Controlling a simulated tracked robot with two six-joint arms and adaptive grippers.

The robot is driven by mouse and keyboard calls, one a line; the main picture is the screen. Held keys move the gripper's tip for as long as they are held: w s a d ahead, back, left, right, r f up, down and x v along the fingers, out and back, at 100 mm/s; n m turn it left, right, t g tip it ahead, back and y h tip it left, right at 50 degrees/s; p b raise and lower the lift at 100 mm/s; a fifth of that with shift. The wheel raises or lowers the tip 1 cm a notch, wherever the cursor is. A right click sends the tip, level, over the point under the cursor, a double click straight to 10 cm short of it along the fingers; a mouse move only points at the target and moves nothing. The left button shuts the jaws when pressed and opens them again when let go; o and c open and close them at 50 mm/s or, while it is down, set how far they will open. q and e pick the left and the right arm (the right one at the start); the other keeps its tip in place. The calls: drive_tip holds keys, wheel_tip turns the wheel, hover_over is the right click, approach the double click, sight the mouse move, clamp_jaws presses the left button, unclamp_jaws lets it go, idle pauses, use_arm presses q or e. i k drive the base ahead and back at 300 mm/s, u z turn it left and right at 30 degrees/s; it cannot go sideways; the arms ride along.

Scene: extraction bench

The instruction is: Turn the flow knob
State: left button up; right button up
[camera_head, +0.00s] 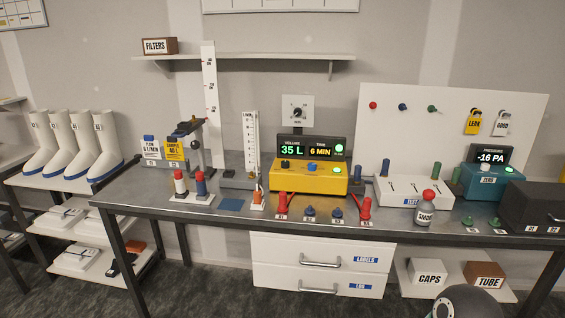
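The yellow pump box (308,181) stands on the bench near the middle. Its display (312,149) reads 35 L and 6 MIN, with a green-lit round button (339,147) at the right end. A black knob (284,164) and a blue knob (312,167) sit on top of the box, in front of the display. A dial with a black knob (297,113) is on a grey plate behind the box. No label tells me which is the flow knob. Neither gripper is in view, and nothing touches these knobs.
Red-and-white and blue cylinders (201,185) stand left of the box; a tall white ruler (210,105) rises behind. A white test block (416,192) and teal pressure meter (491,180) are right.

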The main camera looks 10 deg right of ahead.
sight(285, 164)
drive_tip(key=u, duration=0.05)
drive_tip(key=i, duration=1)
drive_tip(key=z, duration=0.05)
